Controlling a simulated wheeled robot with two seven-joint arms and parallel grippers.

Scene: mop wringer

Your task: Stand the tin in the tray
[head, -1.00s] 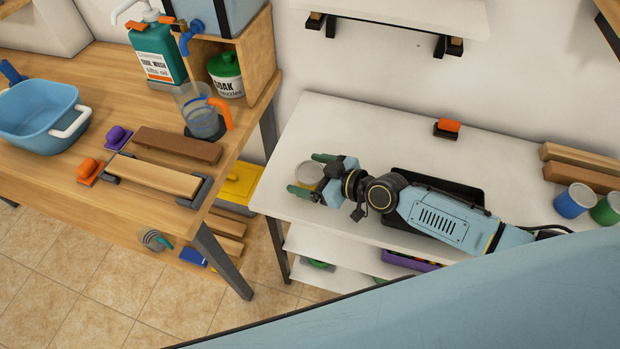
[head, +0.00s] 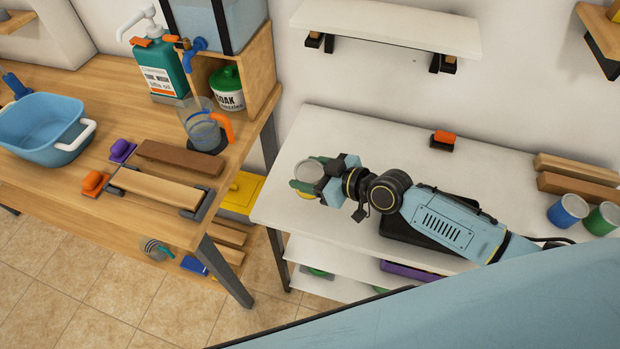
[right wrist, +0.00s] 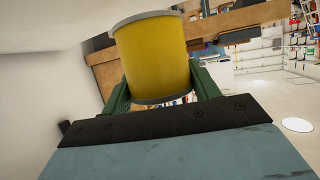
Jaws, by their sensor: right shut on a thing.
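The tin is yellow with grey rims, and its round grey top shows in the head view (head: 309,170). It is upright at the left end of the white table, and whether it touches the table is unclear. In the right wrist view the tin (right wrist: 156,58) is between the green fingers. My right gripper (head: 309,186) is shut on its sides. A black flat thing, seemingly the tray (head: 398,229), lies on the white table under my right forearm, which hides most of it. My left gripper is not in view.
The white table (head: 340,130) is clear behind my arm. A blue tin (head: 567,210), a green tin (head: 603,218) and wooden bars (head: 577,187) stand at its right. An orange-topped block (head: 442,140) is at the back. A wooden bench (head: 75,190) holds a blue basin (head: 42,128).

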